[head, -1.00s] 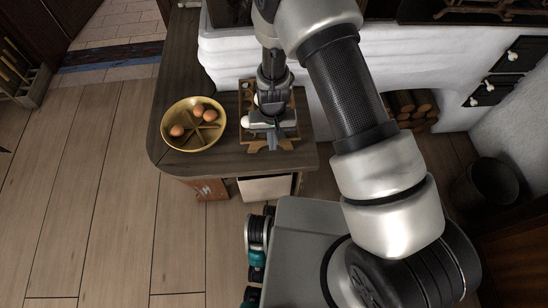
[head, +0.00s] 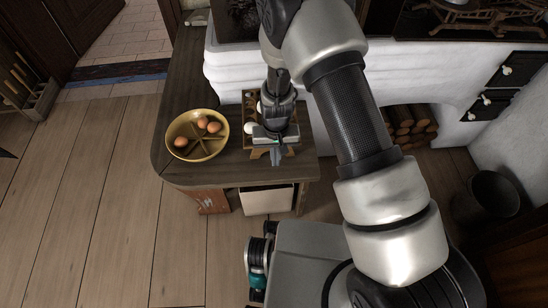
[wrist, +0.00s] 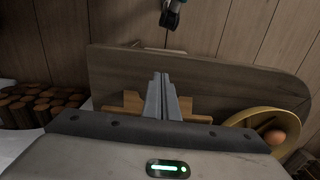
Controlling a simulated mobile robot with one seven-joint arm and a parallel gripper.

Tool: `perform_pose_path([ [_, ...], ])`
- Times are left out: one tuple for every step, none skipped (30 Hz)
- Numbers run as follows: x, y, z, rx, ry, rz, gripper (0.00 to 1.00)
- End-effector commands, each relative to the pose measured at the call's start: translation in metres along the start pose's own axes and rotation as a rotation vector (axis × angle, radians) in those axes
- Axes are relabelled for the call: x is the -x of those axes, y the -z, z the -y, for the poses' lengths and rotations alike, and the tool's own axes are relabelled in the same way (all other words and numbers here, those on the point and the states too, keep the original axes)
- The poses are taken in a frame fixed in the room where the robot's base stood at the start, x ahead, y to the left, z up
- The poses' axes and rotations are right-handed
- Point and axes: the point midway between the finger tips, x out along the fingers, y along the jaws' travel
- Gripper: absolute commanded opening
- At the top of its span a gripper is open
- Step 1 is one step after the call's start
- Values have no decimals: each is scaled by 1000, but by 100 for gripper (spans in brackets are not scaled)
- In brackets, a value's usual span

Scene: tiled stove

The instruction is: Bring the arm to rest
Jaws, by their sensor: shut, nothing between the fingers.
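My gripper (head: 276,156) hangs over the wooden egg rack (head: 291,149) on the counter, at the end of my bent arm. In the wrist view its two fingers (wrist: 161,97) are together with nothing between them. Part of the rack also shows behind the fingers in the wrist view (wrist: 132,101). I cannot tell whether the fingers touch the rack.
A yellow bowl (head: 179,124) with several brown eggs stands on the dark wooden counter (head: 184,80), left of my gripper. The white stove wall (head: 229,70) rises behind. Stacked logs (head: 408,124) and a dark bucket (head: 494,193) are at the right. The plank floor at left is clear.

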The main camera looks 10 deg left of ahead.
Motion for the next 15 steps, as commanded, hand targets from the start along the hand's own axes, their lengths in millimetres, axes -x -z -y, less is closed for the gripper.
perform_pose_path([
  [24,3,1,0,2,-7,0],
  [31,2,1,0,2,-7,0],
  [40,3,1,-1,2,-7,0],
  [47,2,1,-1,2,-6,0],
  [54,2,1,-1,2,-6,0],
  [61,2,1,-1,2,-6,0],
  [67,2,1,0,2,-5,0],
  [72,2,1,0,2,-5,0],
  [78,1,1,1,2,-4,0],
  [82,1,1,1,2,-5,0],
  [86,2,1,1,2,-5,0],
  [90,1,1,1,1,-4,0],
  [92,1,1,1,1,-3,0],
  [94,1,1,0,1,-3,0],
  [96,1,1,0,1,-3,0],
])
